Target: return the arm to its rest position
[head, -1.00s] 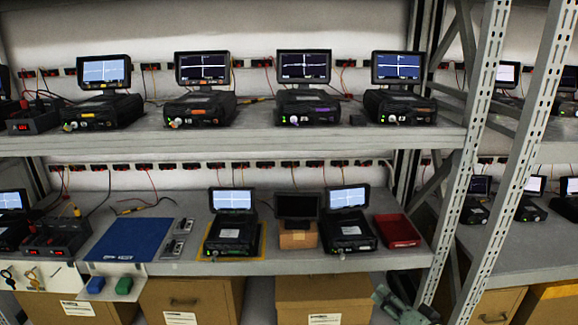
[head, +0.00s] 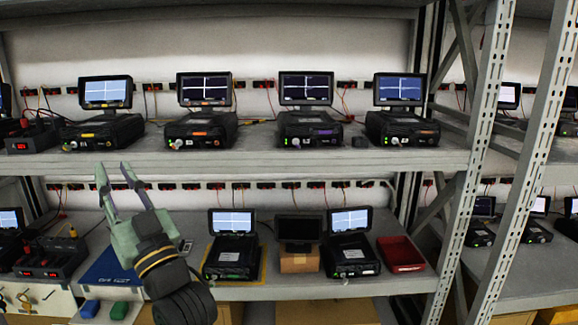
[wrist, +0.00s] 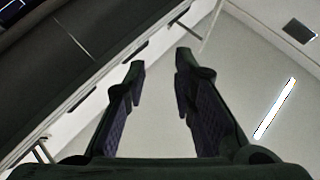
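My gripper (head: 116,172) is raised in front of the racks at the left of the head view, its fingers pointing up near the front edge of the upper shelf. The two fingers stand apart with nothing between them. In the wrist view my gripper (wrist: 160,75) also shows spread, empty fingers against the ceiling and wall. My arm hides part of the blue mat (head: 103,270) on the lower shelf.
The upper shelf (head: 300,160) carries several black units with screens. The lower shelf (head: 280,290) holds two similar units, a dark screen on a cardboard box (head: 298,262) and a red tray (head: 400,252). A slotted rack post (head: 480,150) stands at right.

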